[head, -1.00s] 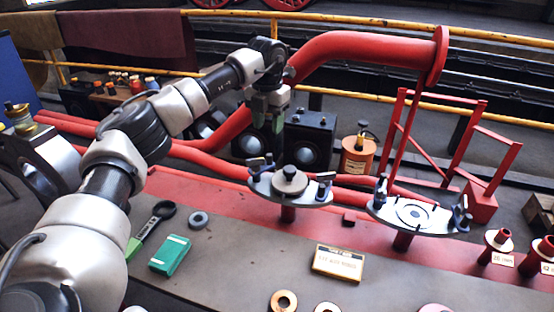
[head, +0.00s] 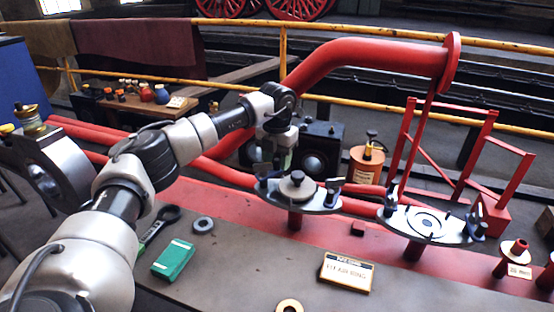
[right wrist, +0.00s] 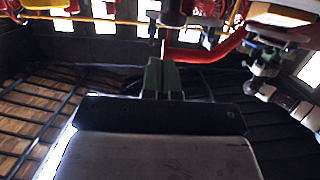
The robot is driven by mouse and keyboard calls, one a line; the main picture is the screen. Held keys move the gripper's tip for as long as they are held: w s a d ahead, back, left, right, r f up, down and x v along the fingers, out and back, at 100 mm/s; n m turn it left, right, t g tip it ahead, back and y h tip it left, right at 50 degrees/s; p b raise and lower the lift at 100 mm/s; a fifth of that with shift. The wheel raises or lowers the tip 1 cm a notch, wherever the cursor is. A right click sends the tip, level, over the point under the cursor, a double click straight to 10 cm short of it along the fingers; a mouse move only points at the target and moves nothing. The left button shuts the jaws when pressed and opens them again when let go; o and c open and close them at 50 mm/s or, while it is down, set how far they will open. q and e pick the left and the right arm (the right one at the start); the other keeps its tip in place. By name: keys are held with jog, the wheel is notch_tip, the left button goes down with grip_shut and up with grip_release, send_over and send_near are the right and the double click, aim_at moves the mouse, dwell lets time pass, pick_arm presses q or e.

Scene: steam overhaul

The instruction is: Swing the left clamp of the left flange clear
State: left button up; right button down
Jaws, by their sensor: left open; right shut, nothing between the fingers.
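The left flange (head: 318,204) is a grey plate on a red stub, with a round disc (head: 298,187) on its middle. Its left clamp (head: 263,183) is a small dark-blue piece at the plate's left edge; its right clamp (head: 333,188) stands at the other edge. My left gripper (head: 268,170) is open, pointing down just above and behind the left clamp. The dark fingers overlap the clamp in the picture, so I cannot tell whether they touch it. My right gripper (right wrist: 162,76) shows dark green, shut and empty in the right wrist view.
A second flange (head: 422,222) with clamps stands to the right. A red pipe (head: 375,52) arches behind. A green box (head: 173,260), a grey ring (head: 203,224) and a labelled plate (head: 346,272) lie on the bench. An orange can (head: 367,165) stands behind the flanges.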

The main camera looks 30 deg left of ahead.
pick_arm(q)
grip_shut()
pick_arm(e)
jog(key=shift+f, duration=0.1)
